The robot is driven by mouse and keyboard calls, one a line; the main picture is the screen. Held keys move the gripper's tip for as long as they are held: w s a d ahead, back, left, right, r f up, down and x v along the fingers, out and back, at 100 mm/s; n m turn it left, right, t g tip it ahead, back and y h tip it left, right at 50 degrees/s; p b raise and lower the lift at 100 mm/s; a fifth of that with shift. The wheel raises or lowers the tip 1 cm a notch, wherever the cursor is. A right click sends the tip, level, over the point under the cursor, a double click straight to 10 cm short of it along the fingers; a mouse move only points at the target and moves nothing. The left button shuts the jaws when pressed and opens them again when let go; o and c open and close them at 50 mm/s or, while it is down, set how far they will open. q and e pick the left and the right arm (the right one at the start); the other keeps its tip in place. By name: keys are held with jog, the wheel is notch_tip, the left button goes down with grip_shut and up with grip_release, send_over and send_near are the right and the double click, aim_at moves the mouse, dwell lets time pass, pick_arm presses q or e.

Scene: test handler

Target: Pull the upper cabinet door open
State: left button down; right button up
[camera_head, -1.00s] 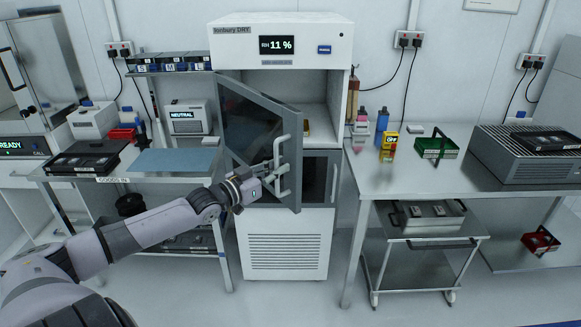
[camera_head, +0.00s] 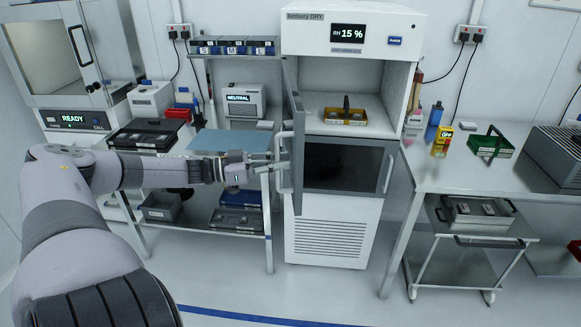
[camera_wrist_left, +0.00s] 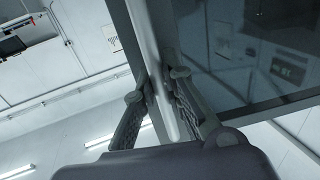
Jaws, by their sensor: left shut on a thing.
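The upper cabinet door (camera_head: 295,135) stands wide open in the head view, seen nearly edge-on at the left of the white dry cabinet (camera_head: 352,30). My left gripper (camera_head: 282,162) is at the door's white handle (camera_head: 283,150) and shut on it. In the left wrist view, the two fingers (camera_wrist_left: 165,110) lie on either side of the pale handle bar, with the dark door pane (camera_wrist_left: 245,50) to the right. The upper compartment is exposed and holds a yellow basket (camera_head: 344,117) with a dark handle. My right gripper is not in view.
The lower cabinet door (camera_head: 343,167) is closed, with its own handle at the right. A side table with a blue mat (camera_head: 228,141) stands left of the open door. A steel table (camera_head: 465,170) with a green basket (camera_head: 490,147) stands at right.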

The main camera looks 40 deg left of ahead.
pick_arm(q)
jog(key=s+a+m+g+h, duration=0.1)
jog(key=s+a, duration=0.6)
jog(key=a, duration=0.2)
jog(key=shift+h, duration=0.3)
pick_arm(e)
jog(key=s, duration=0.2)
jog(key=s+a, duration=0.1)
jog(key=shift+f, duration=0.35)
pick_arm(q)
jog(key=c, duration=1.9)
grip_release()
jog(key=shift+s+d, duration=0.1)
jog(key=shift+o, duration=1.2)
jog(key=v, duration=1.2)
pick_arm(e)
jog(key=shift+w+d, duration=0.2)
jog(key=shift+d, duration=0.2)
